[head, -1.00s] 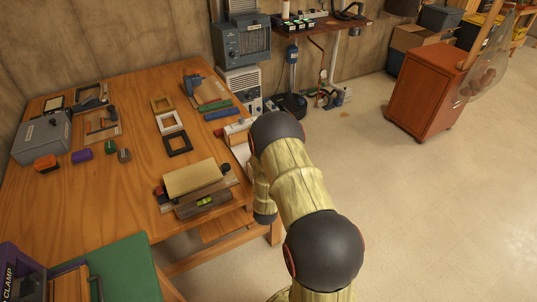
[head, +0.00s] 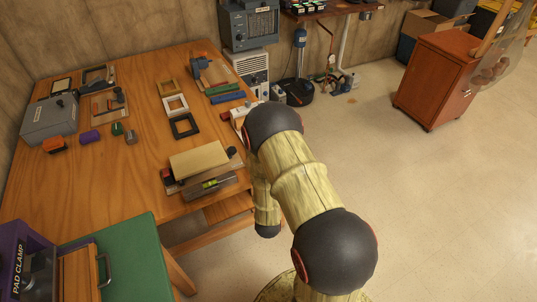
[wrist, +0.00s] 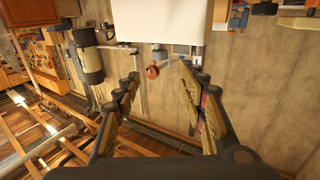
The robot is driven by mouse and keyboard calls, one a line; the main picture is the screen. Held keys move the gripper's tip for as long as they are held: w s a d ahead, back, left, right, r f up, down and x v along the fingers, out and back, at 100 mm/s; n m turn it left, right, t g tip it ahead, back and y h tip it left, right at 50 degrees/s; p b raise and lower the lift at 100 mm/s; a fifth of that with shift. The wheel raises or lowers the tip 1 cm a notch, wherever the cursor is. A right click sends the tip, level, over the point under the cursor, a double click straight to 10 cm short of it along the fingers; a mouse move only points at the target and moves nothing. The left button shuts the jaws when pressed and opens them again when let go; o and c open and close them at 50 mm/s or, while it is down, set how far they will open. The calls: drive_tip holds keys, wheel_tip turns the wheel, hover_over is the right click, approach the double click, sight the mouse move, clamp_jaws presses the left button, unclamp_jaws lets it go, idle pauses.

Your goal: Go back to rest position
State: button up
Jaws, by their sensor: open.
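My gripper (wrist: 160,105) shows in the wrist view with its two fingers spread wide apart and nothing between them. Beyond the fingers are a plain wall and a large pale panel at the top of that view. In the head view my arm is bent over the right edge of the wooden workbench (head: 120,185). The gripper itself is hidden there behind the arm.
A red-brown cabinet (head: 437,80) stands at the right. The floor (head: 430,200) between is clear.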

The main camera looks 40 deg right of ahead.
drive_tip(key=s+a+f+g+y, duration=0.2)
drive_tip(key=a+f+g+y, duration=0.1)
drive_tip(key=f, duration=0.5)
drive_tip(key=s+a+f+g+y, duration=0.1)
drive_tip(key=a+f+g+y, duration=0.15)
drive_tip(key=f, duration=0.45)
drive_tip(key=s+a+r+n+g+y, duration=0.25)
drive_tip(key=a+y, duration=0.25)
drive_tip(key=a, duration=0.4)
drive_tip(key=s+a+r+n, duration=0.2)
drive_tip(key=s+a+r, duration=0.2)
drive_tip(key=r, duration=0.9)
drive_tip(key=s+a+r+n+y, duration=0.1)
drive_tip(key=s+a+r, duration=0.4)
drive_tip(key=r, duration=0.7)
drive_tip(key=s+a+r+n+y, duration=0.1)
drive_tip(key=s+a+r+n, duration=0.2)
drive_tip(key=r, duration=1)
drive_tip(key=s+a, duration=0.2)
drive_tip(key=s, duration=0.1)
drive_tip(key=shift+r+t, duration=0.3)
